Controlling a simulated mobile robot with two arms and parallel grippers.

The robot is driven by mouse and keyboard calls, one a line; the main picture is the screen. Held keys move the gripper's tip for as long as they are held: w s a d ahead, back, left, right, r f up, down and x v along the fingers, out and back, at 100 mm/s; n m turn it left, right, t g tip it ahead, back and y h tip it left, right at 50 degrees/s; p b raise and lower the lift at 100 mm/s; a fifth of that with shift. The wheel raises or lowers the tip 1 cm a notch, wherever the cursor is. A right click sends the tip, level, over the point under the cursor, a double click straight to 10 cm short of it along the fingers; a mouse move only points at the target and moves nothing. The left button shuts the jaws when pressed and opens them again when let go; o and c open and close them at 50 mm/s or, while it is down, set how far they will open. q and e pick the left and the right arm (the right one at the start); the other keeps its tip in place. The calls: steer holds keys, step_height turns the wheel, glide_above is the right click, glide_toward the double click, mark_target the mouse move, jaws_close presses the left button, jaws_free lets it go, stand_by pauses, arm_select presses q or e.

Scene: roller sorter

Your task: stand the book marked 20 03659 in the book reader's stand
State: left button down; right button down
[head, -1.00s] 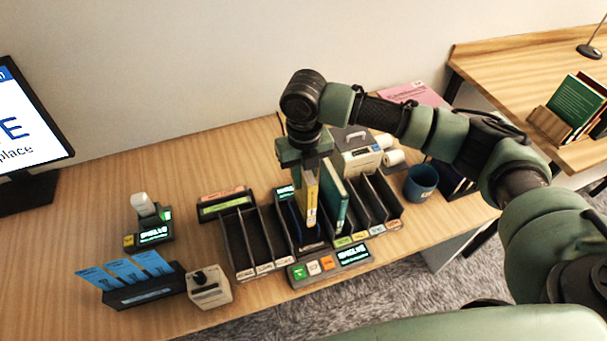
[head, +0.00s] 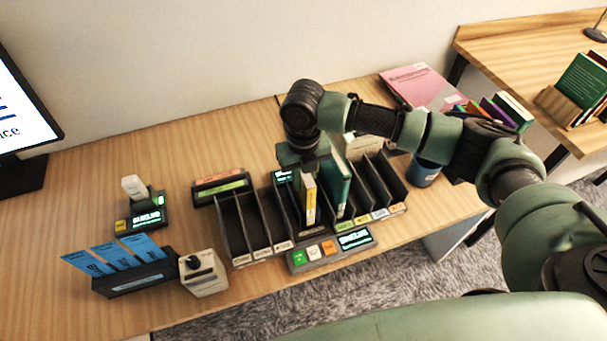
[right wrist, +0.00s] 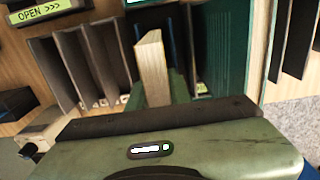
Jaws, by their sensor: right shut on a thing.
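My right gripper (head: 304,168) points down over the middle of the sorter, shut on a thin book with a yellow spine (head: 309,200). The book is upright, and its pale page edges (right wrist: 152,68) show between the fingers in the right wrist view. Its marking is too small to read. Blue uprights flank it in the wrist view; they seem to be the reader's stand, with a small lit screen (head: 283,176) behind. I cannot tell whether the book's bottom touches the stand. My left gripper is not in view.
A teal book (head: 338,190) stands close to the right of the held book. Dark sorter bins (head: 240,225) lie on both sides. A panel with buttons and a screen (head: 332,250) is in front. A blue mug (head: 425,172) stands at right.

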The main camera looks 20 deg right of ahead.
steer(key=shift+f, duration=0.5)
stand_by(0.4)
steer(key=c, duration=1.2)
jaws_free()
step_height(320, 180, up, 8)
steer(key=shift+f+b, duration=0.1)
steer(key=shift+b, duration=0.65)
steer(key=shift+s+f, duration=0.1)
